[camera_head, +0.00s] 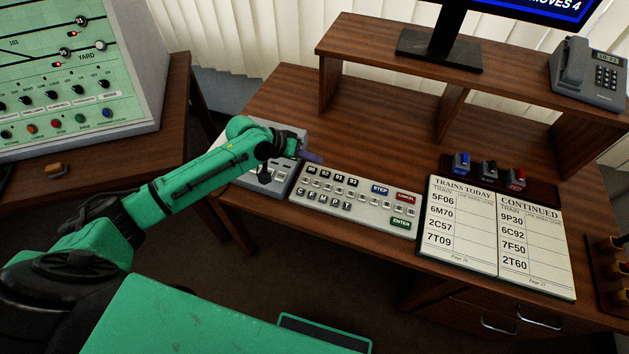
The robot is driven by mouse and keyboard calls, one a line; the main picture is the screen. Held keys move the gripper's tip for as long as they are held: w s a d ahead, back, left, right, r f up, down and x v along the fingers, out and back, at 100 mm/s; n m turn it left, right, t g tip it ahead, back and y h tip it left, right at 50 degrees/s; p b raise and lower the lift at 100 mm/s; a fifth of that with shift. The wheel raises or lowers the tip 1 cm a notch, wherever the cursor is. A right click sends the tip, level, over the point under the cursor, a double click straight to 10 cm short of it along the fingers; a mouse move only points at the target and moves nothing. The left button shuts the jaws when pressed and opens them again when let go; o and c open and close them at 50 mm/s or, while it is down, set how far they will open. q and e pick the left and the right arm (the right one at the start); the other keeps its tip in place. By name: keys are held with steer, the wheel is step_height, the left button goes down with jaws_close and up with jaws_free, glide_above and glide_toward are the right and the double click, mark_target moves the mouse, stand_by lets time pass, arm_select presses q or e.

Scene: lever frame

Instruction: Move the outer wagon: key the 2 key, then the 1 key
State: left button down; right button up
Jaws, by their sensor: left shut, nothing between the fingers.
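A pale grey keypad (356,204) lies on the wooden desk, with dark keys along the back, small light keys in the middle, a blue STEP key, a red CANCEL key and a green ENTER key. The legends on its small keys are too small to read, so I cannot tell the 1 key from the 2 key. My left gripper (312,157) is shut and empty, by the keypad's back left corner. I cannot tell whether it touches anything. No wagon can be made out. My right gripper is out of view.
A grey unit (267,177) stands left of the keypad, partly behind my left arm. An open train book (497,225) and blue, black and red handled devices lie right. A monitor (443,30), partly cut off, reads "MOVES 4". A phone (589,75) sits on the shelf.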

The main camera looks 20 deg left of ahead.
mark_target(313, 185)
arm_select(q)
steer(key=shift+d, duration=0.1)
step_height(313, 185, down, 8)
steer(key=b, duration=0.8)
steer(key=shift+f, duration=0.45)
stand_by(1.3)
steer(key=shift+f, duration=0.4)
steer(key=shift+f+b, duration=0.35)
stand_by(0.4)
steer(key=shift+r, duration=0.1)
steer(key=shift+r+p, duration=0.75)
steer(key=shift+p, duration=0.25)
